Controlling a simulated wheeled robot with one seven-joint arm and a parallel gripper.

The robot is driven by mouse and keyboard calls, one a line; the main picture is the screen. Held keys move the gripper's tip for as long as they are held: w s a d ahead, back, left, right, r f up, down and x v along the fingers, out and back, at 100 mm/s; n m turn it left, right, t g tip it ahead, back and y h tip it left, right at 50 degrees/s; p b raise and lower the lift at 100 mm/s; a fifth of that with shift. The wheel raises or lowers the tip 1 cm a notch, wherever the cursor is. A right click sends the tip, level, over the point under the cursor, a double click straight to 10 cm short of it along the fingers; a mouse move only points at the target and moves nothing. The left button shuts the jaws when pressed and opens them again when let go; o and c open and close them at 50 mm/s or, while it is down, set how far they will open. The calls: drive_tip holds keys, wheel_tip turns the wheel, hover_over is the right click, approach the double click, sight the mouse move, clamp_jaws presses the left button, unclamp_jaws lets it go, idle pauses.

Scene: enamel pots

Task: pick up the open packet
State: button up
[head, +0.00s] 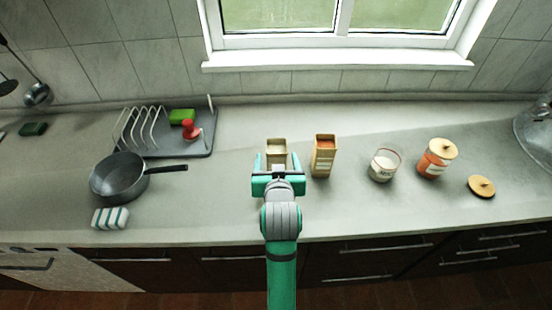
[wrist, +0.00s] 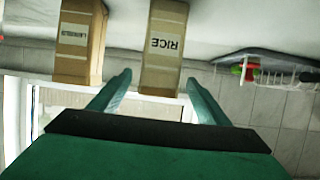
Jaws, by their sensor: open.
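Two tan packets stand upright on the counter. The left one, the rice packet (head: 276,146), has a pale top that looks open; it is labelled "RICE" in the wrist view (wrist: 165,42). The right packet (head: 323,157) shows reddish contents at its top; in the wrist view (wrist: 78,42) its label is too blurred to read surely. My gripper (head: 277,162) is open, with green fingers, right in front of the rice packet. In the wrist view (wrist: 158,84) the packet lies ahead, in line with the gap between my fingers. My gripper hides its lower part in the head view.
Right of the packets stand an open glass jar (head: 384,166), a lidded orange jar (head: 436,160) and a loose lid (head: 481,187). The counter behind the packets is clear.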

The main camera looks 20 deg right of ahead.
sight(276, 149)
drive_tip(key=x, duration=0.3)
drive_tip(key=shift+s+a+f, duration=0.1)
drive_tip(key=shift+a+f, duration=0.05)
drive_tip(key=shift+x, duration=2.85)
drive_tip(key=shift+c, duration=0.3)
drive_tip(key=c, duration=1.4)
drive_tip(key=shift+o, duration=0.2)
